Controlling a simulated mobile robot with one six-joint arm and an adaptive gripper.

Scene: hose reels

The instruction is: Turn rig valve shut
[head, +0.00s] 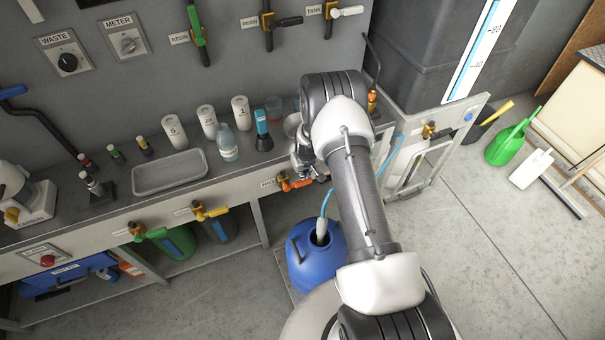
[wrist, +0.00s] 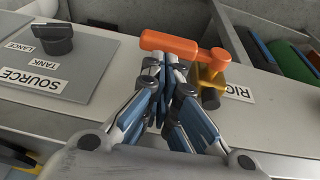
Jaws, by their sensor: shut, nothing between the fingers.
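The rig valve has an orange lever (wrist: 172,43) on a brass body (wrist: 208,80), beside a label (wrist: 238,93) reading "RIG", partly cut off by the valve. The lever lies crosswise, reaching left from its pivot in the wrist view. In the head view the orange lever (head: 296,184) sits on the bench front, partly behind my arm. My gripper (wrist: 170,70) is shut and empty, its fingertips close beside the lever's middle; I cannot tell whether they touch it. In the head view my gripper (head: 304,164) is at the bench edge, partly hidden by my wrist.
A black source knob (wrist: 53,38) sits on a panel to the left in the wrist view. A blue drum (head: 305,262) with a hose stands below the bench. Bottles and a metal tray (head: 168,173) stand on the bench.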

